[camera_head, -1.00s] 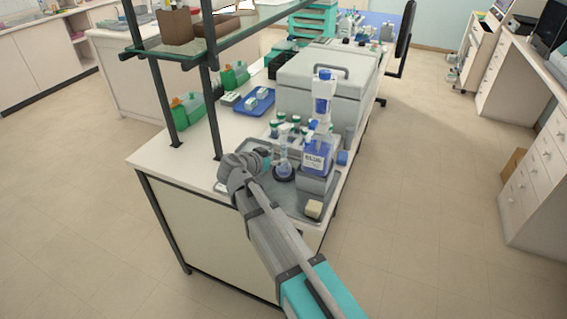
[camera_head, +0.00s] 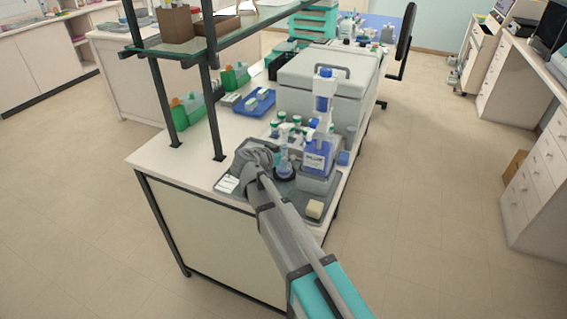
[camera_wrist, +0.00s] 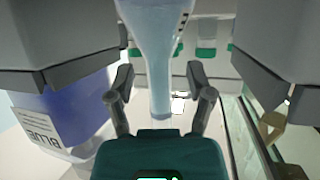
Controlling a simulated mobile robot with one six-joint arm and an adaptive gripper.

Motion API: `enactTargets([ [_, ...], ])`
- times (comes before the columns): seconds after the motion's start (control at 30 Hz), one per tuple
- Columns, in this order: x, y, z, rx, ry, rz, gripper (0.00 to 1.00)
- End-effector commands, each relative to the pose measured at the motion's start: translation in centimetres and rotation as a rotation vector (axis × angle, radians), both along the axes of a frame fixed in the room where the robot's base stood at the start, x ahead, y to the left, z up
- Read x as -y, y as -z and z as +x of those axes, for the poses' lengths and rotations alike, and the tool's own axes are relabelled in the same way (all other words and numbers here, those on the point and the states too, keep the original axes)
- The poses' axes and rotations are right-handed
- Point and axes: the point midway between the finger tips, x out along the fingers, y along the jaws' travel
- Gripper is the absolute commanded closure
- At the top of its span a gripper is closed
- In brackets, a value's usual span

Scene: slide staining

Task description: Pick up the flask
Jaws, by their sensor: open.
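The flask (camera_head: 285,166) is clear glass with pale blue contents. It stands in a dark round base on the grey tray, left of the large BLUE bottle (camera_head: 319,157). My gripper (camera_head: 262,158) is just left of the flask in the head view, and its fingers are hard to make out there. In the wrist view, the flask (camera_wrist: 157,60) is in the gap between my two wide-apart grey fingers (camera_wrist: 178,65). I see no clear contact with either finger. The BLUE bottle (camera_wrist: 70,115) shows behind the left finger.
The grey tray (camera_head: 290,207) also holds a pale yellow block (camera_head: 315,209) and several green-capped bottles behind the flask. A large grey box (camera_head: 322,88) stands behind them. A shelf post (camera_head: 212,112) rises left of my gripper. A blue tray (camera_head: 256,104) lies further back.

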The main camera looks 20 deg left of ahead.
Motion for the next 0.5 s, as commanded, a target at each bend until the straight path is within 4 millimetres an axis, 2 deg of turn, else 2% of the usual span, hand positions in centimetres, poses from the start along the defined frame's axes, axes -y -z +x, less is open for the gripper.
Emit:
enactTargets([
  [0.17,0.04,0.0,0.01,0.0,0.001,0.0,0.34],
  [0.5,0.06,0.0,0.03,0.0,0.001,0.0,0.97],
])
